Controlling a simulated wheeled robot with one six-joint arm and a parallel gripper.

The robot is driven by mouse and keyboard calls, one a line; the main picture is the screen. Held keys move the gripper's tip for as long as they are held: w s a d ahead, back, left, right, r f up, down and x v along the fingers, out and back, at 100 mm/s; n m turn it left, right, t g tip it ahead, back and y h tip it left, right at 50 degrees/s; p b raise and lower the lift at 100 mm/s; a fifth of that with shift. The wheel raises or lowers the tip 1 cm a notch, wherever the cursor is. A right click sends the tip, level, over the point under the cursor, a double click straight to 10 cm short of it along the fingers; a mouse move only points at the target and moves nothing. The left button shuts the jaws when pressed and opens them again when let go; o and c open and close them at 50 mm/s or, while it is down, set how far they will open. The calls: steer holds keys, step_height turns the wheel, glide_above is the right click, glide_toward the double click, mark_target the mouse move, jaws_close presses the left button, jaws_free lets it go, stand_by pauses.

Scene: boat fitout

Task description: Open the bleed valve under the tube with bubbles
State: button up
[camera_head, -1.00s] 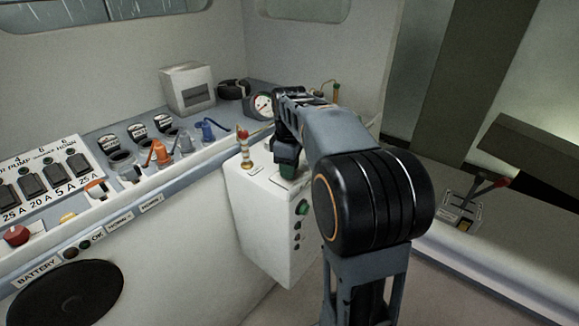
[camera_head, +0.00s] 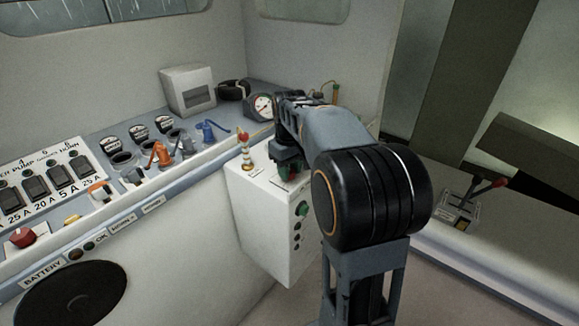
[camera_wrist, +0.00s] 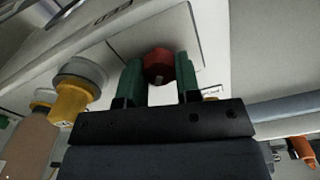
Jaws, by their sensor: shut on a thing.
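In the wrist view my gripper (camera_wrist: 159,70) has its two green fingers on either side of a red knob (camera_wrist: 158,62) and is shut on it. The knob sits against a pale panel surface. I cannot tell from the frames whether it is the bleed valve. In the head view my gripper (camera_head: 287,170) points down at the top of a white box (camera_head: 262,205), and my arm hides the knob. No tube with bubbles can be made out; thin tubes (camera_head: 336,90) show only partly behind my arm.
A red-topped brass fitting (camera_head: 245,150) stands at the box's left edge. A round gauge (camera_head: 263,105) is behind it. Blue (camera_head: 211,130) and orange (camera_head: 160,153) levers stand on the console to the left. In the wrist view a yellow fitting (camera_wrist: 75,100) is left of the fingers.

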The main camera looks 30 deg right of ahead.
steer(key=m+p, duration=0.1)
steer(key=m, duration=0.4)
steer(key=shift+r+m, duration=0.1)
steer(key=shift+m, duration=0.2)
steer(key=m, duration=0.4)
steer(key=shift+m, duration=0.7)
steer(key=o, duration=0.9)
steer(key=shift+o, duration=0.2)
step_height(320, 180, up, 14)
steer(key=shift+p, duration=0.3)
